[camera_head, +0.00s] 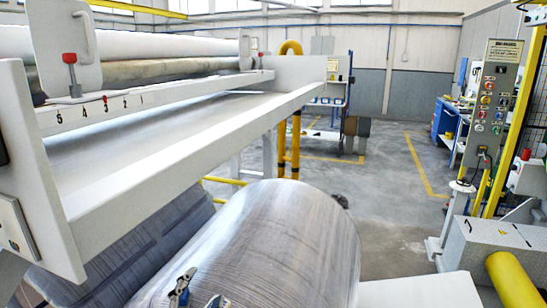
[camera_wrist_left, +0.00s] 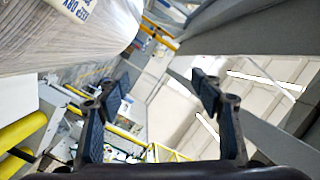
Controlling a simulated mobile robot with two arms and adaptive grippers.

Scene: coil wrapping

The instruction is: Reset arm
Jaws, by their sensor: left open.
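A large grey wrapped coil (camera_head: 275,235) lies on its side in the lower middle of the head view. My left gripper (camera_head: 198,292) shows at the bottom edge in front of it, with only its finger ends in view. In the left wrist view, the two dark fingers (camera_wrist_left: 160,88) stand wide apart with nothing between them. The wrapped coil (camera_wrist_left: 60,42) fills the upper left there, with blue "KEEP DRY" print on it, apart from the fingers. My right gripper is in neither view.
A white machine with rollers (camera_head: 160,65) and a long beam (camera_head: 190,150) stands on the left. A control panel (camera_head: 492,105) and yellow posts stand on the right. A grey box (camera_head: 500,250) is at lower right. Open floor (camera_head: 385,205) lies behind the coil.

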